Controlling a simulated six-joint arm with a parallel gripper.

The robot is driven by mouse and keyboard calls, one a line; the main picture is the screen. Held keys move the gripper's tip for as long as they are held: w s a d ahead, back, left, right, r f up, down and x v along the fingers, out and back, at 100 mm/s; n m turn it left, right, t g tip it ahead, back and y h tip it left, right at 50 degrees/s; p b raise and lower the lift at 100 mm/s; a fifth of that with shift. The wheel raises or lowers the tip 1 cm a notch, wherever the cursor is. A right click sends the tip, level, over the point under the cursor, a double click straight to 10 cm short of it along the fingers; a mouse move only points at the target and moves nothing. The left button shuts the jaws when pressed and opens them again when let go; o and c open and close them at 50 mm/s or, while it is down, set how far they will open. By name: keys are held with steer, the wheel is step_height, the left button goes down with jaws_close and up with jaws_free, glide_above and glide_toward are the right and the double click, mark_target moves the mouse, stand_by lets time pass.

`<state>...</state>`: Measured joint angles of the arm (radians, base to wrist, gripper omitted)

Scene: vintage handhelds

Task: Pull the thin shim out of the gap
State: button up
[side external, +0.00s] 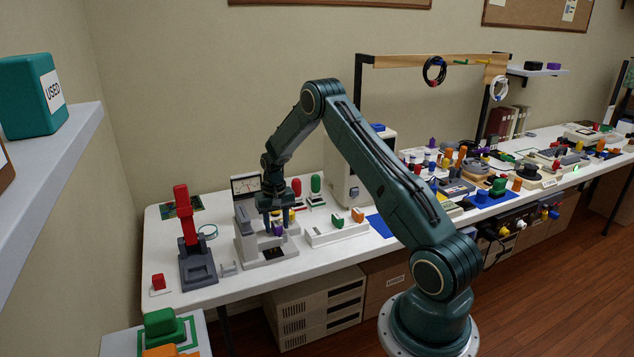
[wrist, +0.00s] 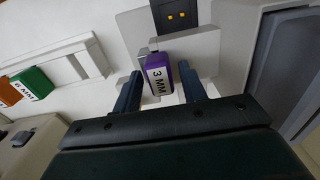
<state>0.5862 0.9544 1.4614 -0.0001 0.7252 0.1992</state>
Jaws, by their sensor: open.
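A purple handle (wrist: 158,77) marked "3 MM", which I take to be the thin shim's handle, stands at the white and grey fixture (wrist: 208,45) in the wrist view. It also shows as a small purple patch (side external: 278,229) under my gripper in the side view. The shim's thin part and the gap are hidden. My gripper (wrist: 161,88) is open, with one dark finger on each side of the purple handle; I cannot tell whether either touches it. In the side view my gripper (side external: 275,222) points down over the fixture (side external: 246,250).
A white holder (side external: 322,236) with an orange block (side external: 338,221) and a green block (side external: 357,215) stands right of the fixture. A grey press with a red lever (side external: 188,220) stands to its left. A beige box (side external: 340,178) stands behind. The bench front (side external: 215,290) has bare room.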

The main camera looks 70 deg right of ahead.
mark_target(277, 223)
jaws_close()
steer(key=shift+r, duration=1)
stand_by(0.7)
steer(key=shift+r, duration=2.95)
